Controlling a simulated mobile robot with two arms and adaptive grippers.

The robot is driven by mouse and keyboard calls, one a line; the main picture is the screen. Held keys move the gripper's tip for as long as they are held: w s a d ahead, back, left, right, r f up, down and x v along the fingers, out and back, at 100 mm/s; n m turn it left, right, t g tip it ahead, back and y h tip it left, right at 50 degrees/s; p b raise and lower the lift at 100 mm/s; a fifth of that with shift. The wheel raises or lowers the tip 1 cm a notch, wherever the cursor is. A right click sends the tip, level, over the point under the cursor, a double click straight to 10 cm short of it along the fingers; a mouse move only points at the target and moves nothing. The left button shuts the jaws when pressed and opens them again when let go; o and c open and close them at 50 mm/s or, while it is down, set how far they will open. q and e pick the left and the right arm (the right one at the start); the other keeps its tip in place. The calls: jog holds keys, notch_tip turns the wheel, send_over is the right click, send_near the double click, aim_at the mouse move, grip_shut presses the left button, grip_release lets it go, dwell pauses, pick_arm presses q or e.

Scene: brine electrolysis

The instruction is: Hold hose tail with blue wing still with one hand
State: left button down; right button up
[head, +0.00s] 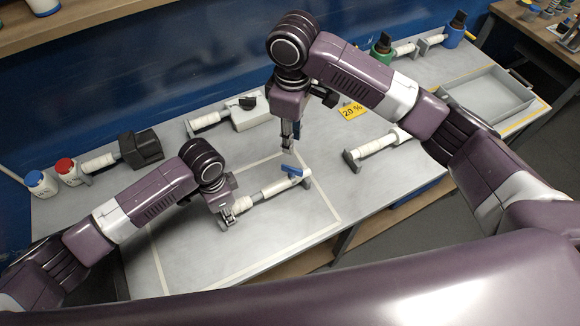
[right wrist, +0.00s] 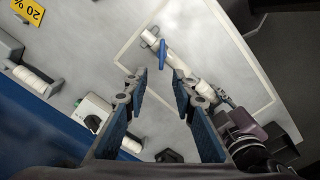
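The hose tail (head: 268,191) is a pale, thick tube lying across the marked area of the bench, with a grey stand at its right end. Its blue wing (head: 292,170) sticks up near that end and also shows in the right wrist view (right wrist: 163,52). My left gripper (head: 232,214) is at the tube's left end, touching or very close; its fingers are too small to tell whether they are shut on it. My right gripper (head: 288,146) points down above and behind the blue wing. Its fingers (right wrist: 161,84) are apart and empty in the right wrist view.
Another pale tube on a stand (head: 378,144) lies to the right, near the yellow 20 % label (head: 351,111). A grey tray (head: 490,100) is at far right. A black-headed piece (head: 140,148) and red- and blue-capped bottles (head: 66,170) stand at left, before the blue wall.

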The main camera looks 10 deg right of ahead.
aim_at(292, 168)
notch_tip(292, 168, down, 12)
jog(key=shift+s, duration=0.15)
dwell(0.6)
jog(key=shift+c, duration=0.5)
grip_shut()
